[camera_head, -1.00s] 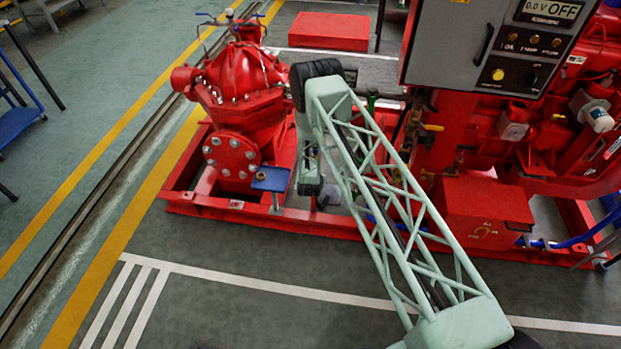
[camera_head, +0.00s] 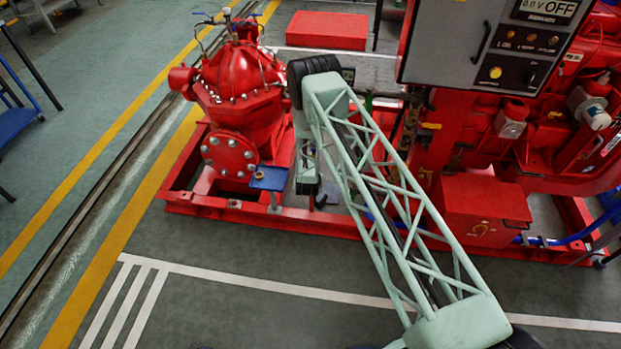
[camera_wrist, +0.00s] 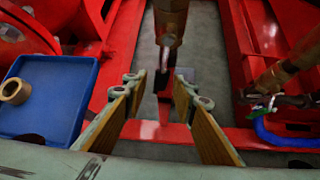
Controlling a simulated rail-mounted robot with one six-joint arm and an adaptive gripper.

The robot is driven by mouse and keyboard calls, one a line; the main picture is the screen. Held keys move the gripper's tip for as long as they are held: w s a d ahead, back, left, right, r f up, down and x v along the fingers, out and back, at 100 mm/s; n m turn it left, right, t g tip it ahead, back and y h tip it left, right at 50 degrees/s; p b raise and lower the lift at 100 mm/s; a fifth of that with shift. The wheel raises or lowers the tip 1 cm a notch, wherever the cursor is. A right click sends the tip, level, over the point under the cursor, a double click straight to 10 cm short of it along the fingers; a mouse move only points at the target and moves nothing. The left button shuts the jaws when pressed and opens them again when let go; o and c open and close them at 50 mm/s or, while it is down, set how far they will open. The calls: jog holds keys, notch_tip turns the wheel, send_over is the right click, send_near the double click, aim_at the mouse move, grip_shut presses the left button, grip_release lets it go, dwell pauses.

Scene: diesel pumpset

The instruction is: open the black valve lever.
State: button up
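In the wrist view my gripper (camera_wrist: 158,92) is open, its two tan-padded fingers apart with nothing visibly held. A brass fitting (camera_wrist: 171,18) stands beyond the fingertips, with a short silvery stem below it.
A blue tray (camera_wrist: 62,72) holding a tan ring (camera_wrist: 15,91) lies left of the fingers. At right are another brass fitting (camera_wrist: 280,76) and a blue hose (camera_wrist: 275,138). The red pump (camera_head: 238,85) and grey control panel (camera_head: 470,45) flank my arm.

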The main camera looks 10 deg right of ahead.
jog(key=v, duration=1.1)
jog(key=shift+s+r, duration=0.1)
jog(key=shift+c, duration=0.4)
